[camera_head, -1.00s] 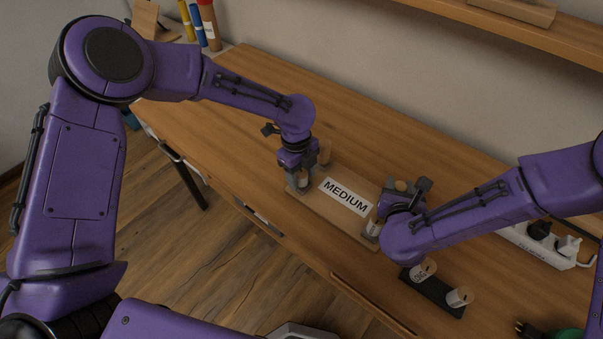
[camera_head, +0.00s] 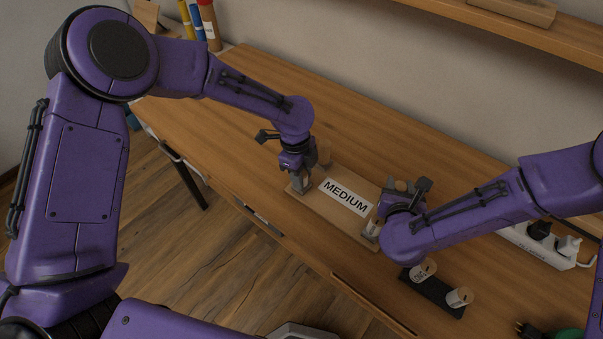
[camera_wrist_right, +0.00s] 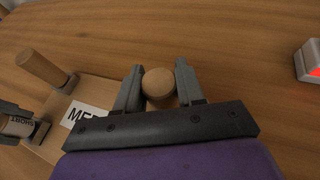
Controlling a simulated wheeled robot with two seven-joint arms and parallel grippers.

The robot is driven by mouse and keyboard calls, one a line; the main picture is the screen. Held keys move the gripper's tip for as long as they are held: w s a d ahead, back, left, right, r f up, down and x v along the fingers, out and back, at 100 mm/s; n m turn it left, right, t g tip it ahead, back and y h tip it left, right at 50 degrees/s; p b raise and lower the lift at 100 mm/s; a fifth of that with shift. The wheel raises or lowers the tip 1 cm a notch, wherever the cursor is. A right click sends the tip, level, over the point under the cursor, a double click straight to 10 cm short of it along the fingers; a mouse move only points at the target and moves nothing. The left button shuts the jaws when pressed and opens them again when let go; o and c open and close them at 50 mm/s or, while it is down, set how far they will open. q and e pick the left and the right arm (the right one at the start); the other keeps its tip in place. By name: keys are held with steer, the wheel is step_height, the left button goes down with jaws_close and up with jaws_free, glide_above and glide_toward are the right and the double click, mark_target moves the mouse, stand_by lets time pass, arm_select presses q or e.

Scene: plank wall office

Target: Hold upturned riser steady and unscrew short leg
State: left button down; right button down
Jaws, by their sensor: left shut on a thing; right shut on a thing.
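The upturned riser (camera_head: 335,215) lies on the desk with a white "MEDIUM" label (camera_head: 345,197) facing up. My left gripper (camera_head: 300,184) is shut on a leg at the riser's near left corner. In the right wrist view that leg (camera_wrist_right: 20,126) carries a "SHORT" label. My right gripper (camera_wrist_right: 158,90) is shut on the round wooden leg (camera_wrist_right: 158,80) at the far right corner. A wooden leg (camera_head: 324,152) stands at the far left corner, and a labelled leg (camera_head: 373,229) at the near right, partly covered by my right arm.
A dark holder (camera_head: 434,293) with two labelled wooden legs (camera_head: 423,270) stands right of the riser, near the front edge. A white power strip (camera_head: 535,246) with plugs lies at the right. The desk behind the riser is clear.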

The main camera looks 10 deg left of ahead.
arm_select(q)
steer(key=n, duration=0.5)
steer(key=shift+t, duration=0.3)
steer(key=n, duration=0.5)
steer(key=shift+t, duration=0.3)
steer(key=n, duration=0.5)
steer(key=shift+s+y, duration=0.1)
steer(key=shift+y, duration=0.3)
